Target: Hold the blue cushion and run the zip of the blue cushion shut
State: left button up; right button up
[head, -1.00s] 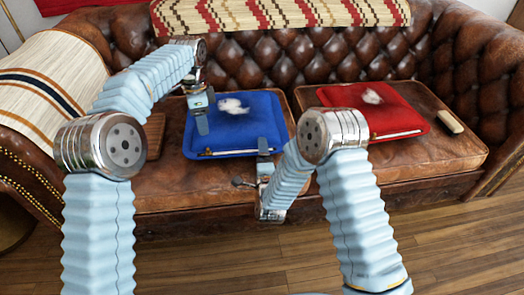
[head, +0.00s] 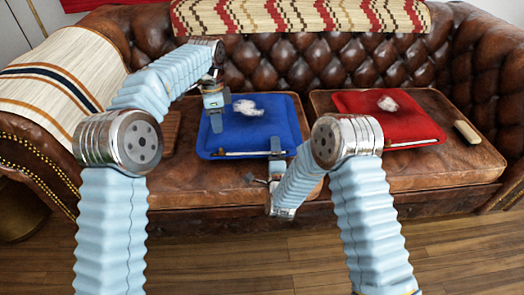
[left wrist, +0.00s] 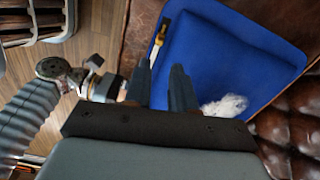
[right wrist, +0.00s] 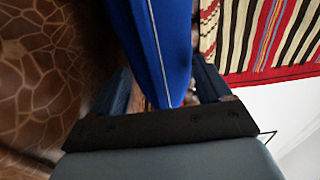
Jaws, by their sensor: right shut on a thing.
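The blue cushion (head: 270,125) lies flat on the left part of the sofa seat, with a white fluffy tuft (head: 247,108) on top. Its zip (head: 240,154) runs as a pale line along the front edge and also shows in the left wrist view (left wrist: 157,42). I cannot make out the zip's pull. My left gripper (left wrist: 160,70) is open and empty above the cushion's left side, apart from the zip. My right gripper (head: 277,152) is shut on the cushion at the front right corner. In the right wrist view the cushion's blue edge (right wrist: 170,60) stands between the fingers.
A red cushion (head: 360,105) with a similar tuft lies to the right on the brown leather sofa (head: 300,60). A pale block (head: 466,132) lies right of it. A brown wooden thing (head: 172,132) lies left of the blue cushion. A striped throw (head: 60,80) covers the left armrest.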

pick_arm(q)
jog(key=shift+a, duration=0.1)
jog(key=shift+c, duration=1.2)
jog(key=shift+a+f+n+h, duration=0.15)
jog(key=shift+a+n+h, duration=0.15)
jog(key=shift+a+n, duration=0.1)
grip_shut()
jog(key=n+t+h, duration=0.4)
jog(key=n+h, duration=0.1)
jog(key=n, duration=0.9)
send_near(219, 152)
jog(key=s+a+r, duration=0.1)
jog(key=a+r, duration=0.2)
jog(key=a, duration=0.3)
jog(key=x, duration=1)
jog(key=shift+a, duration=0.1)
jog(key=d, duration=0.2)
jog(key=shift+d, duration=0.95)
jog(key=shift+d+r, duration=0.1)
